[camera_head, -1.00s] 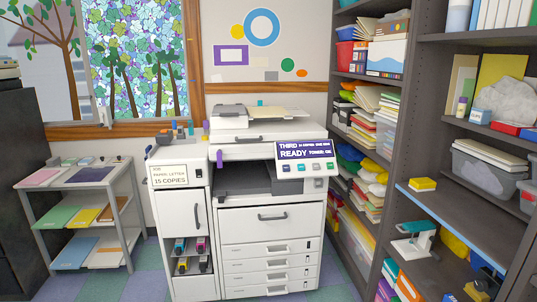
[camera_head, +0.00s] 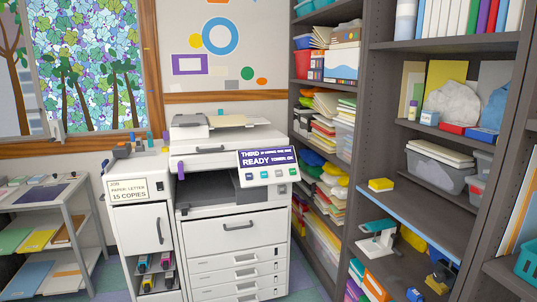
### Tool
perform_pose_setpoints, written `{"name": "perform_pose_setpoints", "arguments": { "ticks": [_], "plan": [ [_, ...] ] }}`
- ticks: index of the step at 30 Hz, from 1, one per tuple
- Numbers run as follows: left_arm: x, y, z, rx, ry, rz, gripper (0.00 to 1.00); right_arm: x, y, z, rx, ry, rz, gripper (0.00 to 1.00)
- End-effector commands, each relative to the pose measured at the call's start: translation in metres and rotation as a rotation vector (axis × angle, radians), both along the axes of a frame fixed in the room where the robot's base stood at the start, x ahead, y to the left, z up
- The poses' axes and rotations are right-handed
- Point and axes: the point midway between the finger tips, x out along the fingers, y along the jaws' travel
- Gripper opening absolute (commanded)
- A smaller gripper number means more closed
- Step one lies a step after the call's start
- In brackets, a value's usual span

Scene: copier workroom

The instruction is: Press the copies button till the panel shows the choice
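The white copier (camera_head: 240,225) stands in the middle of the head view. Its tilted control panel (camera_head: 266,165) at the upper right has a purple screen (camera_head: 267,158) with white text; I can read "THIRD" and "READY", and the small text is unclear. Below the screen is a row of several buttons (camera_head: 265,175), one of them green; their labels are too small to read. A job card (camera_head: 131,190) on the left unit reads "PAPER: LETTER" and "15 COPIES". Neither of my grippers shows in the view.
A tall grey shelf (camera_head: 380,120) with bins, papers and boxes stands close on the copier's right. A grey cart (camera_head: 75,220) with coloured paper stands at the left. Low on the left unit, an open compartment holds coloured cartridges (camera_head: 143,264).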

Motion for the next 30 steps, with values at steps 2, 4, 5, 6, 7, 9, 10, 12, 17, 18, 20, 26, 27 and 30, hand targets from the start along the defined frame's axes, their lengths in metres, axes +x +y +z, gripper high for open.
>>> {"name": "perform_pose_setpoints", "arguments": {
  "ticks": [2,4,5,6,7,9,10,12,17,18,20,26,27,30],
  "plan": [
    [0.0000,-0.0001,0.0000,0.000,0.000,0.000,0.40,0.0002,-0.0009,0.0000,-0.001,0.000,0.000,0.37],
    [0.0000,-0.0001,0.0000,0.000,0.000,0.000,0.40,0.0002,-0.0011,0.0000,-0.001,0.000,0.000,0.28],
    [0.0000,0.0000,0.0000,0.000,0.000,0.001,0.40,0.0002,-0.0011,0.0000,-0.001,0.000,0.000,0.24],
    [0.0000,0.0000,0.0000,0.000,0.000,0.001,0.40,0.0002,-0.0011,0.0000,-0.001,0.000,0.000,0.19],
    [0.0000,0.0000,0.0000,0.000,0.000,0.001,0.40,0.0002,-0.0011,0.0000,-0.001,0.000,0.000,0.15],
    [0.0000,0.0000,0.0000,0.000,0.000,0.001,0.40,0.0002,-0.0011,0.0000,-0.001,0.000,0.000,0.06],
    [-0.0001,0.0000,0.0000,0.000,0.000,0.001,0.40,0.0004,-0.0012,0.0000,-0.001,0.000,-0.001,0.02],
    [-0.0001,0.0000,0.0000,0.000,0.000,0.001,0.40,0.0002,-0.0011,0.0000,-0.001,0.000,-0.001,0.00],
    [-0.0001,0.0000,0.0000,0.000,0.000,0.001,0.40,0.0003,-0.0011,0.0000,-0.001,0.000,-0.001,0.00],
    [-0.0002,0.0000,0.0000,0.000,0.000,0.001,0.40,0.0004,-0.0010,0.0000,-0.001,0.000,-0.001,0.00],
    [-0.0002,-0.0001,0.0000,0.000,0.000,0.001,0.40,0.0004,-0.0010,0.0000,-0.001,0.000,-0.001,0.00],
    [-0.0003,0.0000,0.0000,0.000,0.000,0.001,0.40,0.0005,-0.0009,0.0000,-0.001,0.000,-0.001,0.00],
    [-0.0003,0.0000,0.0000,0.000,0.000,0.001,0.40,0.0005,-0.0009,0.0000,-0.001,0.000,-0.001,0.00],
    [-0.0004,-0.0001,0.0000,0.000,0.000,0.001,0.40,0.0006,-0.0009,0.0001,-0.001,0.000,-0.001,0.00]
  ]
}}
